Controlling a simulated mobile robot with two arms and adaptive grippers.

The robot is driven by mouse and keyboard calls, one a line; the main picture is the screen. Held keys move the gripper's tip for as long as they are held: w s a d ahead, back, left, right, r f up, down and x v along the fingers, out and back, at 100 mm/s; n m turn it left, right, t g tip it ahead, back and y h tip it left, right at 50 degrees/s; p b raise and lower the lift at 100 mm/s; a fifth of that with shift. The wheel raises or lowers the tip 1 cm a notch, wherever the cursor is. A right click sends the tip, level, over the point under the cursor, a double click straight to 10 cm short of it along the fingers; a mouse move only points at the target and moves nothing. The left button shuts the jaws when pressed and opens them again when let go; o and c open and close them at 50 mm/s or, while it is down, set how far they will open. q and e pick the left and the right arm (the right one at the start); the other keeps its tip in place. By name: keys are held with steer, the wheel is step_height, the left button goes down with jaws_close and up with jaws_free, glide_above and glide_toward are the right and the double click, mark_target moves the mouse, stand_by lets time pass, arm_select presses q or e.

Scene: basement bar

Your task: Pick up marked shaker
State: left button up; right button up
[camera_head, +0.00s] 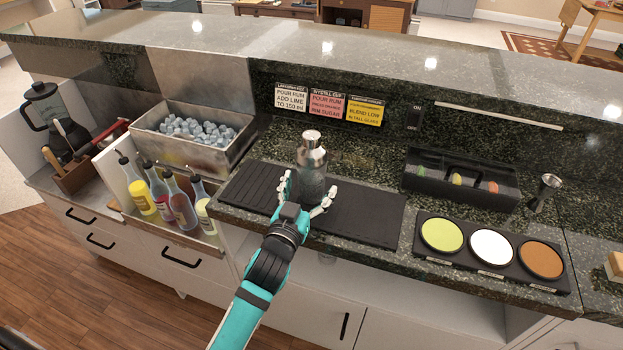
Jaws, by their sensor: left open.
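A silver metal shaker (311,160) stands upright on a black ribbed bar mat (365,222) on the dark granite counter. I cannot make out a mark on it. My left gripper (309,196) reaches in from the front, open, with one finger on each side of the shaker's lower part. I cannot tell whether the fingers touch it. The base of the shaker is partly hidden by the gripper. My right gripper does not show.
Left of the mat are an ice bin (190,150) and several pour-spout bottles (180,204). To the right are a black garnish caddy (462,183), a tray with three coloured discs (491,247) and a jigger (546,190). A raised ledge (330,52) runs behind.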

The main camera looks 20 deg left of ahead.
arm_select(q)
steer(key=c, duration=1.7)
steer(key=shift+r, duration=0.1)
steer(key=shift+r, duration=0.1)
